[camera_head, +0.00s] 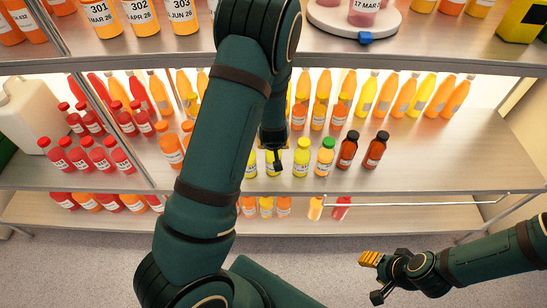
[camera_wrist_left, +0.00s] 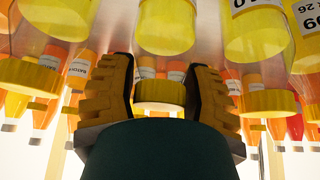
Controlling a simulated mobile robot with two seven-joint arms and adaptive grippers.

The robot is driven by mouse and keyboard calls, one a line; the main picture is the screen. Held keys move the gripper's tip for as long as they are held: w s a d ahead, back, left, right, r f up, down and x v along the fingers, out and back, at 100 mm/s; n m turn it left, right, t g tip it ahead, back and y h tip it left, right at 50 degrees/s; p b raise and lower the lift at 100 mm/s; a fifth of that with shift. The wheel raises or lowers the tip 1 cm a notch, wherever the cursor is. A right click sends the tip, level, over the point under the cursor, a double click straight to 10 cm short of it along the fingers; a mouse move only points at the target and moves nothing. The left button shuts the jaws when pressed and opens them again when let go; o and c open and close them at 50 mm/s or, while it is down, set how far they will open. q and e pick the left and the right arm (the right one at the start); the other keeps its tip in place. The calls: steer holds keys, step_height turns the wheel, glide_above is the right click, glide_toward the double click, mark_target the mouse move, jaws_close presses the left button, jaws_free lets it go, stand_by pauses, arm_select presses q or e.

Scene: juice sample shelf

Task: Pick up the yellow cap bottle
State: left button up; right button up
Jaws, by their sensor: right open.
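Yellow cap bottles stand on the middle shelf in the head view, one (camera_head: 302,157) just right of my left gripper and another (camera_head: 251,164) partly behind my left arm. My left gripper (camera_wrist_left: 158,88) hangs low over that shelf, small and largely hidden in the head view. In the left wrist view, which looks upside down, its two ridged yellow fingers are spread apart, with a yellow cap (camera_wrist_left: 160,93) showing between them. I cannot tell whether they touch it. My right gripper (camera_head: 376,277) is open and empty, low at the right in front of the shelves.
A green-capped bottle (camera_head: 325,157) and two dark bottles (camera_head: 347,152) stand to the right. Rows of orange bottles (camera_head: 408,96) line the back. Red-capped bottles (camera_head: 121,155) and a white jug (camera_head: 32,112) are at the left. The upper shelf (camera_head: 440,42) overhangs; the middle shelf's right front is clear.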

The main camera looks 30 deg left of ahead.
arm_select(q)
steer(key=c, duration=0.4)
